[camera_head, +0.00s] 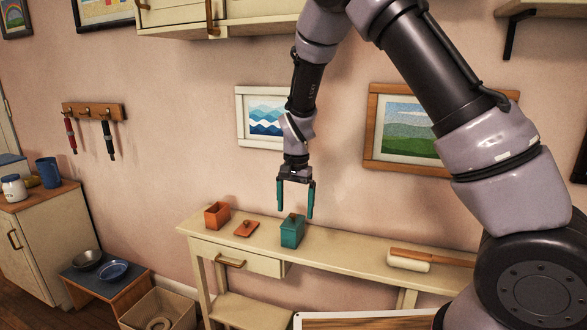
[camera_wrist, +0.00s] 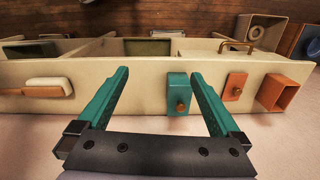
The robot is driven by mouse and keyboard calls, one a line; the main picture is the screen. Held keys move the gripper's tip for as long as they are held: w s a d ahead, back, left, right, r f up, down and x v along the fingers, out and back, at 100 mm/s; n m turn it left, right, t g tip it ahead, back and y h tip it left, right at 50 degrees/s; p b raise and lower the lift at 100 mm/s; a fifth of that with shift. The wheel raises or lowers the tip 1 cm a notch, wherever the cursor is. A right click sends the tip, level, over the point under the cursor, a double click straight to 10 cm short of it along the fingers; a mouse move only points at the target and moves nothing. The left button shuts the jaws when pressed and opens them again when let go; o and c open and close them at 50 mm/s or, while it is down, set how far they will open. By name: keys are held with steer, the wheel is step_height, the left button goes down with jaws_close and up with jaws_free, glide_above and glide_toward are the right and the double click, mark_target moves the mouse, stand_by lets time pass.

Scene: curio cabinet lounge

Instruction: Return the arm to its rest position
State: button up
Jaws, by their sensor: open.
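My arm reaches out over the cream console table (camera_head: 340,262), and my gripper (camera_head: 296,215) points straight down. Its two teal fingers are apart with nothing between them. A teal box (camera_head: 292,231) with a small knob on its lid stands on the table just below the fingertips. In the wrist view my gripper (camera_wrist: 165,90) is also open and empty, and the teal box (camera_wrist: 177,95) shows between the fingers, nearer the right one. Whether a fingertip touches the box is not clear.
An open orange box (camera_head: 216,215) and an orange lid (camera_head: 246,229) lie left of the teal box. Framed pictures (camera_head: 262,118) hang on the wall behind my arm. Wall cabinets (camera_head: 200,18) are above.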

steer(key=s+d+r+t+y, duration=0.1)
steer(key=s+d+r+y, duration=0.15)
steer(key=d+r, duration=0.65)
steer(key=s+d+r+t+y, duration=0.1)
steer(key=s+d+r+t, duration=0.3)
steer(key=r, duration=0.9)
steer(key=s+d+r+t+h, duration=0.1)
steer(key=s+d+r+t, duration=0.1)
steer(key=s+d+r, duration=0.6)
steer(key=s+d, duration=0.3)
steer(key=s, duration=0.2)
steer(key=shift+s+d+r+n+h, duration=0.15)
steer(key=shift+s+n+h, duration=0.1)
steer(key=shift+n+h, duration=0.15)
